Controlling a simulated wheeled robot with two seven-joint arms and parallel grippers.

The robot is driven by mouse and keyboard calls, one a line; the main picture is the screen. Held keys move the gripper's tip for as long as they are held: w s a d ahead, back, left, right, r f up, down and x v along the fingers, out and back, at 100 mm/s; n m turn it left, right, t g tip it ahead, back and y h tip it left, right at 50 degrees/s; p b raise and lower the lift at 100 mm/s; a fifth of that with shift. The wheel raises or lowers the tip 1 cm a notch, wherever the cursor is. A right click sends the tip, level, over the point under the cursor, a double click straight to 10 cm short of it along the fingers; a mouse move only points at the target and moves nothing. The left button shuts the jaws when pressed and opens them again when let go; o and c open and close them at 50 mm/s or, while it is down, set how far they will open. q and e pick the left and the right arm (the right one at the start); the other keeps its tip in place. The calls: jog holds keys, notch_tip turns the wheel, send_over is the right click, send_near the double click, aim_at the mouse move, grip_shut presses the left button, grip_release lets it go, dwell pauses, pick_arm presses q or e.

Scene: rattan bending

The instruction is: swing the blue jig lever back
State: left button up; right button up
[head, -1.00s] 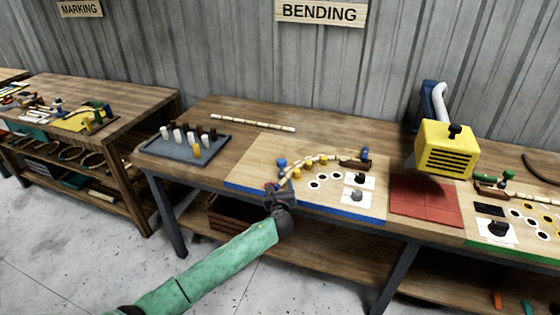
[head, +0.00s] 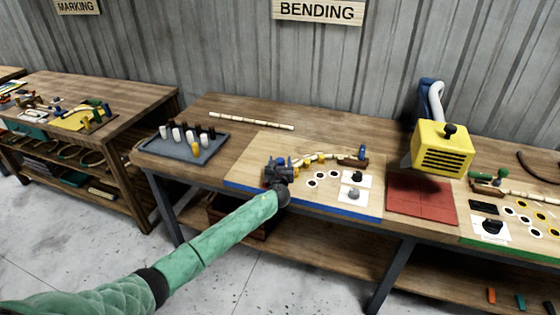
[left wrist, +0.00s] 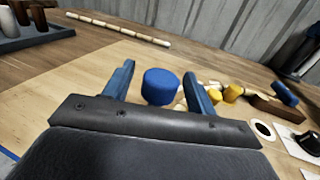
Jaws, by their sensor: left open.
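My left gripper (head: 277,166) is over the left part of the pale board with the blue front edge (head: 330,210). In the left wrist view its two blue fingers (left wrist: 157,88) are apart, and a round blue knob (left wrist: 160,87) shows between and beyond them. I cannot tell whether they touch it. In the head view the gripper mostly hides this knob. A second blue knob (head: 362,152) sits by a dark wooden block (head: 353,162) at the right end of a curved pale rattan strip (head: 334,156); it also shows in the left wrist view (left wrist: 285,94). My right gripper is not in view.
Yellow pegs (head: 306,160) stand along the strip. A grey peg tray (head: 183,153) is at left, and a straight rattan pole (head: 250,121) lies behind.

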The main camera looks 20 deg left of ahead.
pick_arm(q)
jog(key=shift+w, duration=0.1)
grip_shut()
jog(key=shift+w, duration=0.15)
